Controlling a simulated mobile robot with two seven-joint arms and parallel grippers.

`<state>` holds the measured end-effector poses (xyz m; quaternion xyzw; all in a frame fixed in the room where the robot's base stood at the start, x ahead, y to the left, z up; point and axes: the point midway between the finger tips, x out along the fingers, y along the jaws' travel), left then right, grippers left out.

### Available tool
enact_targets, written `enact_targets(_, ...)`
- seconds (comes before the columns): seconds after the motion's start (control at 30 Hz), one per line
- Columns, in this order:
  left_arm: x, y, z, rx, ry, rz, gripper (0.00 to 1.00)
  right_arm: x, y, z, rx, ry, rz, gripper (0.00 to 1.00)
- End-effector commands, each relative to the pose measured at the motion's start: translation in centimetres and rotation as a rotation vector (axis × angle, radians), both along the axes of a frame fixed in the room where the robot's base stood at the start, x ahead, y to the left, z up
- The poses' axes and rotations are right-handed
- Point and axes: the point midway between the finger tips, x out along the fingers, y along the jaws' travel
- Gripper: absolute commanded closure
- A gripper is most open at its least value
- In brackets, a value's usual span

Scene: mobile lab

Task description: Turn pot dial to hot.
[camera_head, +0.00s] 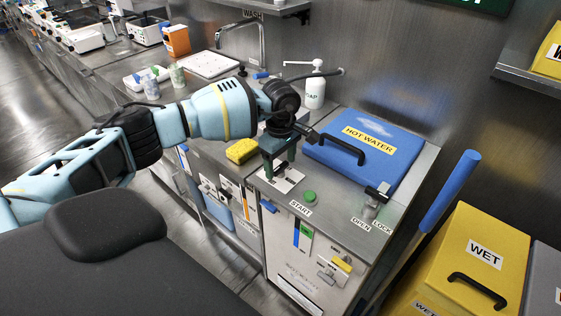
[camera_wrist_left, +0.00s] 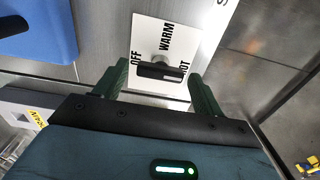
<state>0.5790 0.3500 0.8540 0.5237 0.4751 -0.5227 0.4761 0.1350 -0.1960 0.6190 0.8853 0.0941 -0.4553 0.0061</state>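The pot dial (camera_wrist_left: 160,71) is a black bar knob on a white plate (camera_wrist_left: 152,32) marked OFF, WARM and HOT. In the left wrist view the bar lies nearly crosswise, its right end beside the partly covered HOT label. I cannot tell which end is the pointer. My left gripper (camera_wrist_left: 155,75) is open, with its green fingers on either side of the dial, seemingly apart from it. In the head view the left gripper (camera_head: 277,166) points down over the dial plate (camera_head: 285,184) and hides the dial. My right gripper is not in view.
The blue HOT WATER lid (camera_head: 390,153) with a black handle sits just behind the dial. A green START button (camera_head: 309,196) and an OPEN/LOCK latch (camera_head: 376,195) are to the right. A yellow sponge (camera_head: 242,151) lies to the left, and a soap bottle (camera_head: 315,91) stands behind.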

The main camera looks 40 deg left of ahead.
Motion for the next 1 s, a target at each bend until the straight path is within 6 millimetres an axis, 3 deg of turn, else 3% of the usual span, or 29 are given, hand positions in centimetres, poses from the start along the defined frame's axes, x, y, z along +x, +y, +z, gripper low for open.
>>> enact_targets(0.37, 0.0, 0.0, 0.3, 0.000, 0.000, 0.002, 0.25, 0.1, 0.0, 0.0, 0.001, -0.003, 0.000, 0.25)
enact_targets(0.8, 0.0, 0.0, 6.5, -0.001, -0.001, 0.001, 0.25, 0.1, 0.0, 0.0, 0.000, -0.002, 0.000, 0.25)
enact_targets(1.0, 0.0, 0.0, 7.7, 0.000, 0.001, 0.001, 0.25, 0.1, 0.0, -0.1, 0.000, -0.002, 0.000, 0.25)
